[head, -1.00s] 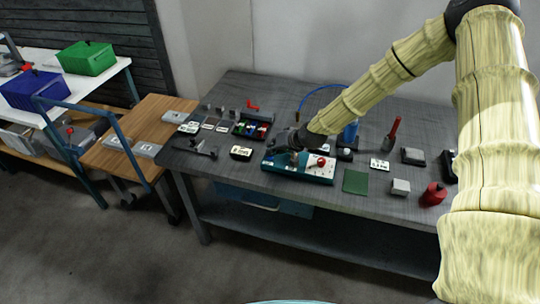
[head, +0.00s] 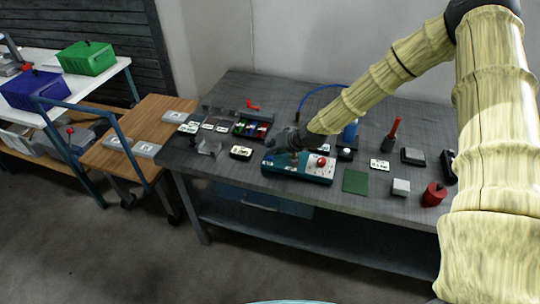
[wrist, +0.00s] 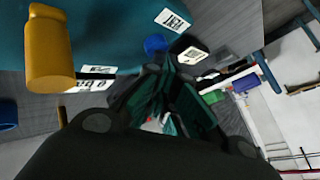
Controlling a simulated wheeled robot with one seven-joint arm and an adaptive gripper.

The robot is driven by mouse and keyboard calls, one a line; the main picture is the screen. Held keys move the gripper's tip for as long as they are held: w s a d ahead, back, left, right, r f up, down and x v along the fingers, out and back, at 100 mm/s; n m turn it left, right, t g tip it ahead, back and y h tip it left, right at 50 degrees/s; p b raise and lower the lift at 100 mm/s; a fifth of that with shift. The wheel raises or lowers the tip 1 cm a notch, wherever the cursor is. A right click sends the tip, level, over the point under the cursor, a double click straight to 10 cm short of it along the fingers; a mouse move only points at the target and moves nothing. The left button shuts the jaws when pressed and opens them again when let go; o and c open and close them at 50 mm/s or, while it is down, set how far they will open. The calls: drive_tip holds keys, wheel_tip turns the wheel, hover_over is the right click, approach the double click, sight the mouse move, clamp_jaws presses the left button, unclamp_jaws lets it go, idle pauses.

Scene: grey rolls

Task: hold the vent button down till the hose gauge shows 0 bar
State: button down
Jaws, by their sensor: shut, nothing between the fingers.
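The teal control box (head: 270,168) stands near the front edge of the grey table. In the wrist view its teal face (wrist: 112,25) carries a round blue button (wrist: 156,44) beside a white label reading VENT (wrist: 172,20). My gripper (head: 293,155) is over the left part of the box, pointing down. Its dark fingers also show in the wrist view (wrist: 166,80), shut and empty, close to the blue button in the picture. I cannot tell whether they touch it. I cannot make out a gauge reading.
A red knob (head: 321,162) is on the box's right part. A yellow cylinder (wrist: 48,50) stands out from the box in the wrist view.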

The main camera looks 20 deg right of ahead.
drive_tip(key=shift+r, duration=0.1)
idle(0.7)
drive_tip(key=shift+r+p, duration=0.45)
drive_tip(key=shift+r, duration=0.4)
drive_tip(key=shift+r, duration=0.1)
wheel_tip(320, 180, up, 5)
drive_tip(key=p, duration=0.2)
drive_tip(key=shift+p, duration=0.35)
drive_tip(key=shift+a, duration=0.1)
